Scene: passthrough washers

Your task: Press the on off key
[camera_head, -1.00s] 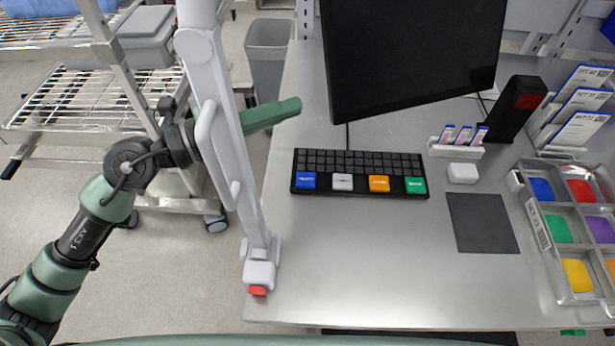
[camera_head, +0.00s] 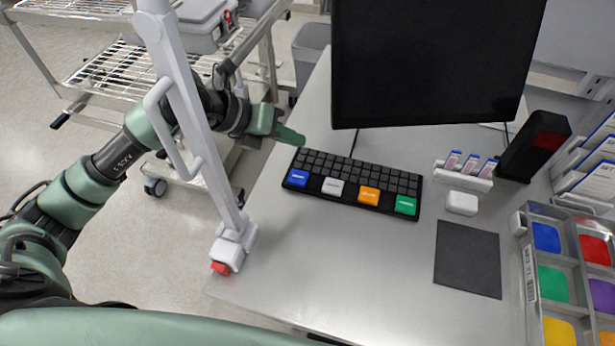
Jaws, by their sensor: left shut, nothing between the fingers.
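A black keyboard (camera_head: 352,181) lies on the steel table. Along its front edge are a blue key (camera_head: 298,177), a white key (camera_head: 332,187), an orange key (camera_head: 369,196) and a green key (camera_head: 405,205). Their labels are too small to read, so I cannot tell which is the on off key. My left gripper (camera_head: 297,139) is shut and empty. Its green fingertips are close to the keyboard's far left corner in the picture, to the left of and beyond the blue key; contact cannot be told. My right gripper is not in view.
A pale upright frame (camera_head: 187,110) with a red-tipped foot stands at the table's left edge, in front of my left arm. A monitor (camera_head: 430,60) is behind the keyboard. A white box (camera_head: 462,203), a dark mat (camera_head: 467,260) and a colored-bin tray (camera_head: 525,290) are right. The front table is clear.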

